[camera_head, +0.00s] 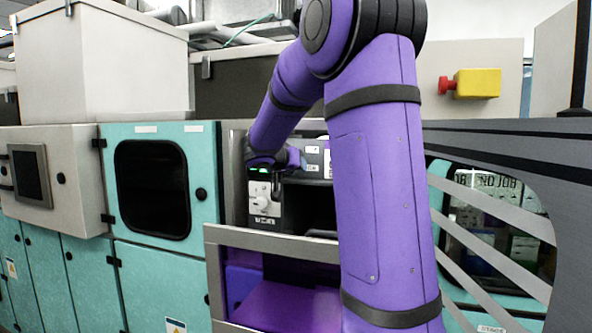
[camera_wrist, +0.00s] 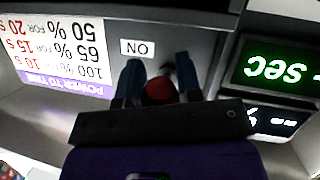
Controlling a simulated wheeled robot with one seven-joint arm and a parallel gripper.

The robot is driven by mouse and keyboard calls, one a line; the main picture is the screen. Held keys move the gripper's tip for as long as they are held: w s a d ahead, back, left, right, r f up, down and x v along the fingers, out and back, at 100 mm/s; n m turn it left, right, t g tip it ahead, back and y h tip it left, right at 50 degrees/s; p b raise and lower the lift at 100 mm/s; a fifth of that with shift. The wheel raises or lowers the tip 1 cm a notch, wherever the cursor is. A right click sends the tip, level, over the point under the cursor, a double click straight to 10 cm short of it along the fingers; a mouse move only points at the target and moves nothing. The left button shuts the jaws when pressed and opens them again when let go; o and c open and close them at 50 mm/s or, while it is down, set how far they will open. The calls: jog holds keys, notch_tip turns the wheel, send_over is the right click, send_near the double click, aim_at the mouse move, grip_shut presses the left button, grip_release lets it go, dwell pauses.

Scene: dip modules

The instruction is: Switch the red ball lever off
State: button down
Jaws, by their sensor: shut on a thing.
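The red ball lever (camera_wrist: 158,91) shows in the wrist view, with its ball between the two dark fingers of my gripper (camera_wrist: 160,80). My gripper is shut on the ball. A white label (camera_wrist: 138,48) that reads ON upside down lies just beyond the fingers. In the head view my gripper (camera_head: 277,184) is at the front of a dark machine (camera_head: 292,205), right of its knob panel. The red ball cannot be made out there; my arm hides part of the machine.
A lit green display (camera_wrist: 278,70) is right of the fingers in the wrist view. A printed power sheet (camera_wrist: 65,50) is at upper left. In the head view a teal cabinet door (camera_head: 160,185) stands left of the machine, and a yellow box with a red button (camera_head: 470,84) is at upper right.

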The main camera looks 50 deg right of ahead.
jog(key=shift+a+r+y, duration=0.1)
jog(key=shift+r+y, duration=0.3)
jog(key=shift+y, duration=0.5)
jog(key=shift+g, duration=0.3)
jog(key=c, duration=0.8)
grip_release()
jog(key=v, duration=1.1)
